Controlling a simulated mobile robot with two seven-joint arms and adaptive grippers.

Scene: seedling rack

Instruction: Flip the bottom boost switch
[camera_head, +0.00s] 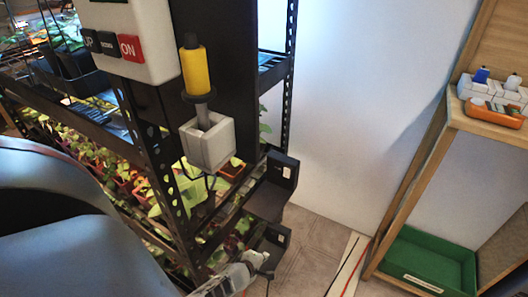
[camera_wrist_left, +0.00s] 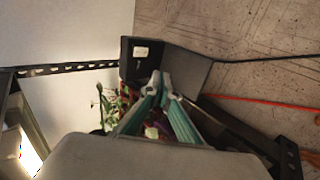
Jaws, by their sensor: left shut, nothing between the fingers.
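Two black switch boxes are mounted on the rack's side post in the head view, one above the other. The upper box (camera_head: 283,167) and the bottom boost switch box (camera_head: 272,240) each carry a small pale rocker. My left gripper (camera_head: 257,260) is shut and empty, with its fingertips close in front of the bottom box. In the left wrist view the gripper's fingertips (camera_wrist_left: 161,78) are together at the lower edge of a black box (camera_wrist_left: 130,66), just below its white rocker (camera_wrist_left: 141,51). I cannot tell whether they touch. My right gripper is not in view.
A seedling rack (camera_head: 160,165) with several plants stands on the left. A yellow-handled tool (camera_head: 196,72) stands in a grey holder (camera_head: 208,143). A white control box (camera_head: 140,40) has a red ON button. A wooden shelf (camera_head: 420,170) with a green tray (camera_head: 425,262) is at right.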

